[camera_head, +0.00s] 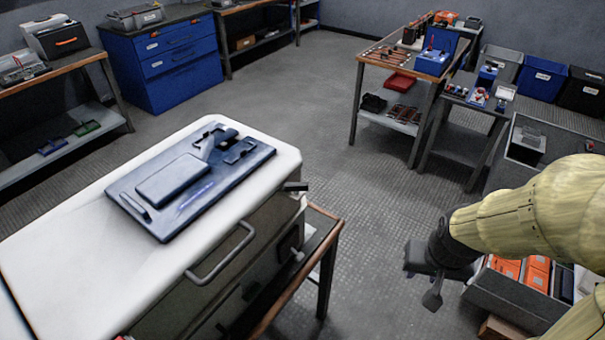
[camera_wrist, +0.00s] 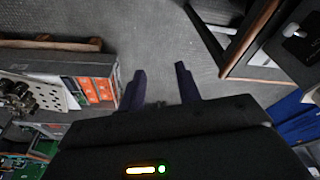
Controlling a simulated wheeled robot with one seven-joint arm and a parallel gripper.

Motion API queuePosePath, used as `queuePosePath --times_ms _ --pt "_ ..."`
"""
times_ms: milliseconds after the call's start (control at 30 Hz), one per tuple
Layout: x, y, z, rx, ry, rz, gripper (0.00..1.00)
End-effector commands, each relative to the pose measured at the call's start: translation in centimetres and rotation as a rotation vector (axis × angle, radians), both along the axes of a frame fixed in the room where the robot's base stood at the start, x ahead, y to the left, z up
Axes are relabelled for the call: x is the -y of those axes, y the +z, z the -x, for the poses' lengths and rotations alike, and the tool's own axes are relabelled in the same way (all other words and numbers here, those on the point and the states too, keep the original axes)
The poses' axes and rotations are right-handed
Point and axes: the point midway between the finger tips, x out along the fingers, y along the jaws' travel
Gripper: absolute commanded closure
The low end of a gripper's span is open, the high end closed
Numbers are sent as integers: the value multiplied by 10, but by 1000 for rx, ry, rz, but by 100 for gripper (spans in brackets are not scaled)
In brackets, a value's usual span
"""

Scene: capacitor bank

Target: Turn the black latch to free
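A white-topped grey cabinet (camera_head: 60,225) stands at the left in the head view. A small black latch-like piece (camera_head: 296,186) sticks out from its right side, just below the top's edge. A dark knob-like fitting with a pale end (camera_head: 296,254) sits lower on that side. I cannot tell for sure which one is the black latch. My gripper (camera_head: 432,292) hangs over the floor to the right of the cabinet, well apart from both. In the wrist view my gripper (camera_wrist: 162,84) shows two dark fingers spread apart, with only floor between them.
A blue panel (camera_head: 235,160) lies on the cabinet top. A grey bar handle (camera_head: 221,254) juts from the cabinet front. A bin of orange boxes (camera_head: 505,290) stands below my arm. A tool table (camera_head: 392,62) is at the back right. The floor (camera_head: 355,180) between is clear.

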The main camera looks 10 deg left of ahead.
Motion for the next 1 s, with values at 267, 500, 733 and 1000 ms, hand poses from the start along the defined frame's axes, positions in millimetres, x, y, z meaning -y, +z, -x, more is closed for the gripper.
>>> queuePosePath --times_ms 267,500,733,1000 --pt "-23 64 -19 -60 -210 -92 66" --pt "-57 126 -40 -149 -475 -197 66" --pt "-96 184 -58 -250 -717 -281 66" --pt "-147 253 -74 -386 -991 -356 66"
